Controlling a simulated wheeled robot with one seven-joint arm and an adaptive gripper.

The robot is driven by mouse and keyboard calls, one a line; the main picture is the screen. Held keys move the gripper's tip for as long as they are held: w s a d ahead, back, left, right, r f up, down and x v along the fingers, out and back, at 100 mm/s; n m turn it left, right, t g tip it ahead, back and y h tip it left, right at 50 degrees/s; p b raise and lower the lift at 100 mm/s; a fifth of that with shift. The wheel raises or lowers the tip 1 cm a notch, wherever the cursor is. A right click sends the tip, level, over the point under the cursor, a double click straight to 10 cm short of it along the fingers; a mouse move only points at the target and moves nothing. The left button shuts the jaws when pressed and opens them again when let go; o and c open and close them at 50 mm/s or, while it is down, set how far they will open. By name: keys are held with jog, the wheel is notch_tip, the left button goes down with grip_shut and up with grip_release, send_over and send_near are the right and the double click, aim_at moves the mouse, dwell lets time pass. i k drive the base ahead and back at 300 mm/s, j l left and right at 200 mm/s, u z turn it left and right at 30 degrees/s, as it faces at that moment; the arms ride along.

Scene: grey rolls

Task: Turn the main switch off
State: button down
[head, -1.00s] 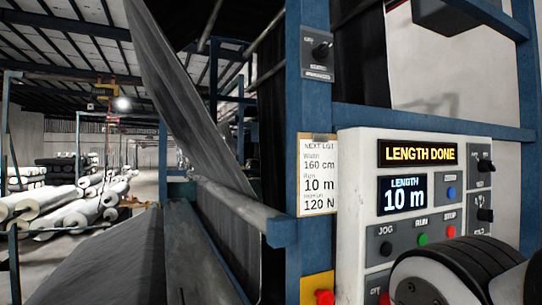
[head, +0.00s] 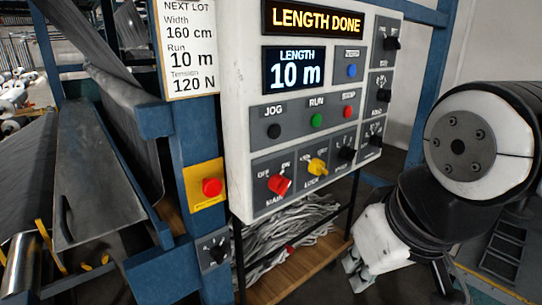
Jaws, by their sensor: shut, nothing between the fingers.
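The main switch (head: 279,184) is a red rotary knob at the lower left of the white control panel (head: 236,110) in the head view. "OFF" is printed at its upper left, "ON" at its upper right and "MAIN" below. Its grip appears tilted toward the ON side, though it is small. My gripper (head: 354,279) is low at the right, below and to the right of the panel, apart from the switch. It is shut and empty; its fingertips are small and partly obscured.
A yellow lock knob (head: 317,166) is right beside the main switch, with black knobs further right. A red button on a yellow plate (head: 211,187) is on the blue post to the left. The display (head: 313,18) reads "LENGTH DONE". A wooden shelf (head: 300,268) with grey scraps lies below.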

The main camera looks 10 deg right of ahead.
aim_at(278, 183)
jog(key=z, duration=0.15)
jog(key=k+j+u, duration=0.2)
jog(key=k+j, duration=0.15)
jog(key=j, duration=0.3)
jog(key=k+j+u, duration=0.1)
jog(key=j, duration=0.25)
jog(key=k, duration=0.05)
